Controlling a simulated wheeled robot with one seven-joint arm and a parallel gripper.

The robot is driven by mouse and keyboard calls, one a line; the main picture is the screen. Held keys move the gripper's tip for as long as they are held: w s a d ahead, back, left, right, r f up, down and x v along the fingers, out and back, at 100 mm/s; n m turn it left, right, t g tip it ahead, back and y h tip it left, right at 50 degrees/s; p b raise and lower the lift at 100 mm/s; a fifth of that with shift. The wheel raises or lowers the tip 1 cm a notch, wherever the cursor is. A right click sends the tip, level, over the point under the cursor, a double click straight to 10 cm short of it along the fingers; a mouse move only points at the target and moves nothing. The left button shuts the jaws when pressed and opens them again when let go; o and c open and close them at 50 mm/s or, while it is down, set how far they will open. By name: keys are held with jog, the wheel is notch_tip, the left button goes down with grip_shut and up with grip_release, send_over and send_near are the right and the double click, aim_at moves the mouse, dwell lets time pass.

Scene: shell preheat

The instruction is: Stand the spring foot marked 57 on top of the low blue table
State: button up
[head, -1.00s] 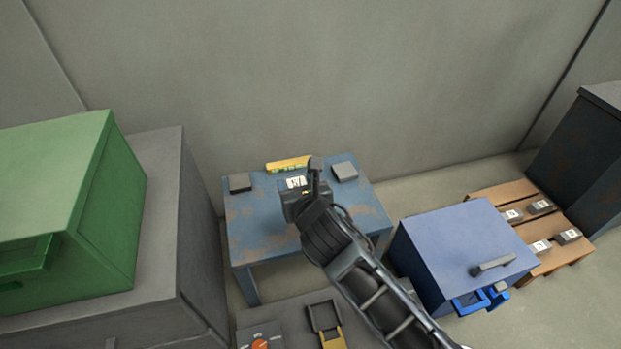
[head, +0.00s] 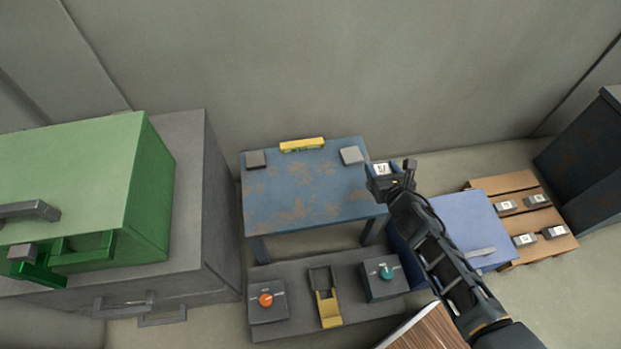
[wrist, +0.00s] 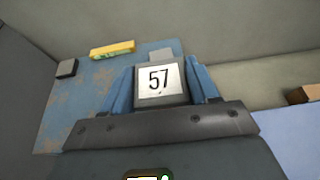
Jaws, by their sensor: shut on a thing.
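The spring foot marked 57 (wrist: 158,82) is a small grey block with a white label, held between the blue fingers of my gripper (wrist: 160,92) in the wrist view. In the head view the spring foot (head: 381,169) shows in my gripper (head: 386,176), just right of the low blue table's right edge. My gripper is shut on it. The low blue table (head: 310,195) has a worn, rust-patched top, and its middle and front are bare. In the wrist view the table (wrist: 78,95) lies behind and left of the spring foot.
On the table's back edge are a yellow bar (head: 302,145) and two grey blocks (head: 256,159) (head: 352,155). A green box (head: 90,185) stands left. A blue box (head: 465,225) and a pallet (head: 490,187) with several marked blocks are right. A knob panel (head: 335,275) lies in front.

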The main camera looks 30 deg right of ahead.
jog(key=shift+s+d+f+p, duration=0.1)
jog(key=shift+s+d+p, duration=0.15)
jog(key=shift+s+p, duration=0.3)
jog(key=shift+s+d+f+p, duration=0.1)
jog(key=shift+s+d+p, duration=0.2)
jog(key=shift+s, duration=0.4)
jog(key=shift+a+f, duration=0.15)
jog(key=shift+f, duration=0.05)
jog(key=w+a+f+b, duration=0.5)
jog(key=w+f+b, duration=0.2)
jog(key=w+b, duration=0.3)
jog(key=b, duration=0.5)
send_over(343, 195)
notch_tip(343, 195, down, 4)
jog(key=shift+d, duration=0.1)
jog(key=shift+r, duration=0.15)
jog(key=o, duration=0.8)
jog(key=shift+f, duration=0.25)
jog(key=o, duration=0.5)
